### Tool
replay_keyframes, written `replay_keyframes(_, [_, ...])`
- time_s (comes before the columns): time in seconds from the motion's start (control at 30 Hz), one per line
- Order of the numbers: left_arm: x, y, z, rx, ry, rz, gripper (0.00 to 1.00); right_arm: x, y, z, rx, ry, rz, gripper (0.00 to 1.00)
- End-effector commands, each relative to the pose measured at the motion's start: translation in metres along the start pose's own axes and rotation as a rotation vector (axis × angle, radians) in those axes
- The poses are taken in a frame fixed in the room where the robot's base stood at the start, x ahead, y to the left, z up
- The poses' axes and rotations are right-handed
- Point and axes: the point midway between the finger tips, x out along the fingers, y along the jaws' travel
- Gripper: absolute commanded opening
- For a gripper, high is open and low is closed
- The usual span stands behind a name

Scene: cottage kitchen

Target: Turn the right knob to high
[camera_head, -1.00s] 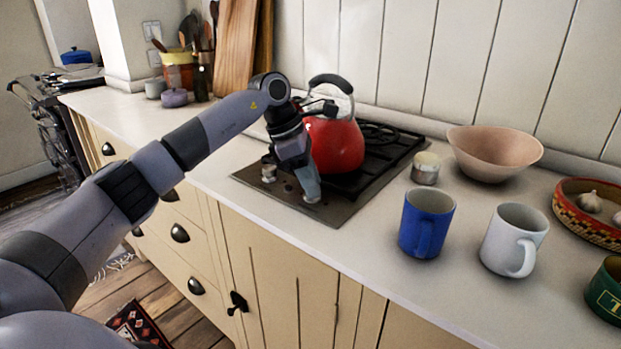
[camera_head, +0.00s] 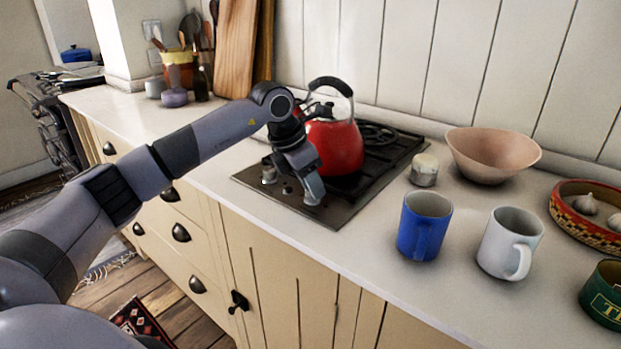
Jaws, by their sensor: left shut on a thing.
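The dark hob (camera_head: 345,212) is set into the white counter. Its left knob (camera_head: 268,174) is in view near the front left corner. My left gripper (camera_head: 312,190) reaches down to the front of the hob and is shut on the right knob (camera_head: 312,200). The fingers hide most of that knob, so its pointer mark cannot be read. My right gripper is not in view.
A red kettle (camera_head: 337,146) stands on the hob close behind my left gripper. A small jar (camera_head: 424,171), a blue mug (camera_head: 424,226), a white mug (camera_head: 508,243) and a pink bowl (camera_head: 492,154) stand to the right. Free counter lies left of the hob.

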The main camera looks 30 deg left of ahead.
Motion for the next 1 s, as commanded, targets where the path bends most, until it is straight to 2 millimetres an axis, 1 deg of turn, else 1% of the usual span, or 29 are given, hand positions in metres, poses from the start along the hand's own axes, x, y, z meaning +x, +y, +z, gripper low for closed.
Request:
replay_keyframes(0.7, [0.0005, -0.0032, 0.0015, -0.621, 0.000, 0.258, 0.03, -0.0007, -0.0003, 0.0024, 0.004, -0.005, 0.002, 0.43])
replay_keyframes(1.0, [0.0006, -0.0034, 0.0021, -0.825, -0.001, 0.342, 0.03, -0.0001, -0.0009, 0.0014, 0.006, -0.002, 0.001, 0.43])
